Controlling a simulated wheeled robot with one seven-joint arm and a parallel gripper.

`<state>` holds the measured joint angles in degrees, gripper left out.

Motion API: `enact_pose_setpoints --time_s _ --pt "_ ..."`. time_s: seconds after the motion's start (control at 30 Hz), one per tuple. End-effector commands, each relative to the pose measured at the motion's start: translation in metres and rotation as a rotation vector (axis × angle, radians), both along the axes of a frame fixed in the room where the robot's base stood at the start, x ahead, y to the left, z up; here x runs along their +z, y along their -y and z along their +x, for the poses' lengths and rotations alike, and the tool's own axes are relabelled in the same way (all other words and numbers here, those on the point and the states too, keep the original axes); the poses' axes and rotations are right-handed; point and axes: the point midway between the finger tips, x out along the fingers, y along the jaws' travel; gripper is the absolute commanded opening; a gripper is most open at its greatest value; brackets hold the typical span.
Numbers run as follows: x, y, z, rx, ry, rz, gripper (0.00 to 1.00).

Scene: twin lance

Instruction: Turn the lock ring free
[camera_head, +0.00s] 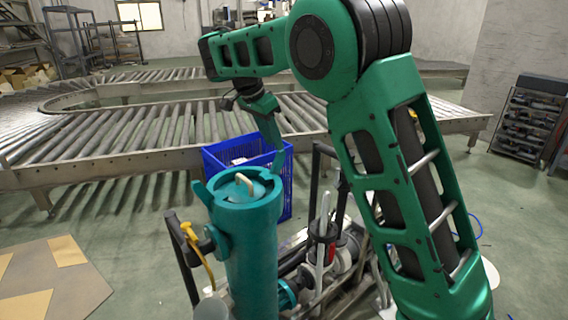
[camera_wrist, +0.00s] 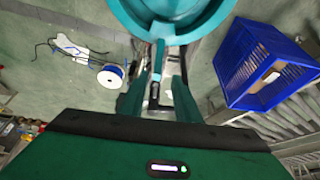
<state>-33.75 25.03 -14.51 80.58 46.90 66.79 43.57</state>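The teal upright cylinder (camera_head: 250,250) stands in front of me. Its round top carries the teal lock ring (camera_head: 222,205), with lugs sticking out and a pale bent handle (camera_head: 244,184) in the middle. In the wrist view the curved teal rim (camera_wrist: 175,15) fills the top, and a narrow teal lug (camera_wrist: 159,62) points from it toward the gap between my fingers. My gripper (camera_wrist: 158,98) is open, its two fingers apart. In the head view my gripper (camera_head: 277,165) points down at the cylinder's far right side. Whether a finger touches the lug cannot be told.
A blue crate (camera_head: 285,190) stands behind the cylinder; it also shows in the wrist view (camera_wrist: 235,75). A roller conveyor (camera_head: 130,135) runs across behind. Pipes and a dark-handled frame (camera_head: 325,235) crowd the right side. A cable reel (camera_wrist: 111,77) lies on the floor.

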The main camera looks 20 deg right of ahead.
Motion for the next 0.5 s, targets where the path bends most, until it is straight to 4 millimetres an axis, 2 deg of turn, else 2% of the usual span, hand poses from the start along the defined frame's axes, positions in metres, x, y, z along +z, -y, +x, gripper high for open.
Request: enact_pose_setpoints --time_s 0.5 --pt "-0.076 0.033 0.011 -0.002 -0.002 0.000 0.30"
